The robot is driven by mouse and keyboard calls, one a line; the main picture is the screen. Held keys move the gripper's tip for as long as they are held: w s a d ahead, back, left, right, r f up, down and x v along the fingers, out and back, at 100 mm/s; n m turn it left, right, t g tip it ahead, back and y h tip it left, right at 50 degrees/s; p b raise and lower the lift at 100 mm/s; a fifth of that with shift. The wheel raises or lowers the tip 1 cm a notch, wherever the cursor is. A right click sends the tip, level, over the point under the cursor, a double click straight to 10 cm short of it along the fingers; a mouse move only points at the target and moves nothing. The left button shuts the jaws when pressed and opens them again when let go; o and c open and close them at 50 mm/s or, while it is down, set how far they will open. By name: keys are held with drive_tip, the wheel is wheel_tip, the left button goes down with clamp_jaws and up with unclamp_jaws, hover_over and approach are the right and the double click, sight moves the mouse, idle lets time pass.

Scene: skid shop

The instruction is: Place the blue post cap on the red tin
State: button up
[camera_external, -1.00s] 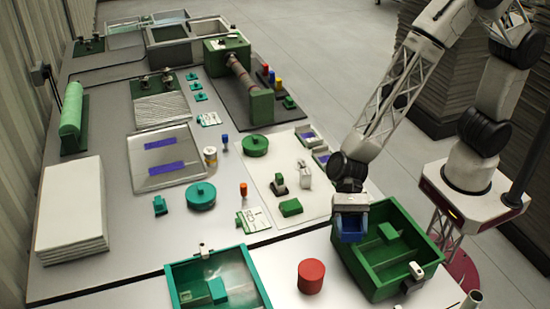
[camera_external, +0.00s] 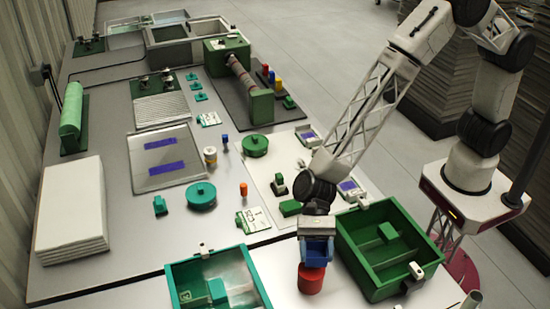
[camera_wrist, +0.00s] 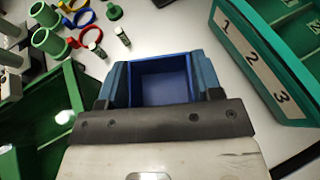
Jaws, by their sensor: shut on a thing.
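The blue post cap (camera_external: 319,251) is an open, box-like blue piece held in my gripper (camera_external: 317,257). In the wrist view the cap (camera_wrist: 163,82) sits between the two fingers of my gripper (camera_wrist: 162,68), its hollow side facing the camera. The red tin (camera_external: 311,281) is a short red cylinder standing on the grey table. In the external view the cap overlaps the tin's top edge; I cannot tell whether they touch. The tin is hidden in the wrist view.
A green bin (camera_external: 356,262) stands close to the right of the tin. A teal bin (camera_external: 178,285) stands to its left, with bare table between. A white mat (camera_external: 262,182) with small green parts lies behind. A teal lidded round piece (camera_external: 201,196) is farther left.

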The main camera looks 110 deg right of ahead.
sight(311, 249)
drive_tip(key=shift+w, duration=0.1)
drive_tip(key=shift+w, duration=0.2)
drive_tip(key=shift+w+a+f, duration=0.1)
drive_tip(key=shift+f, duration=1.7)
drive_tip(key=shift+f, duration=0.1)
drive_tip(key=o, duration=0.9)
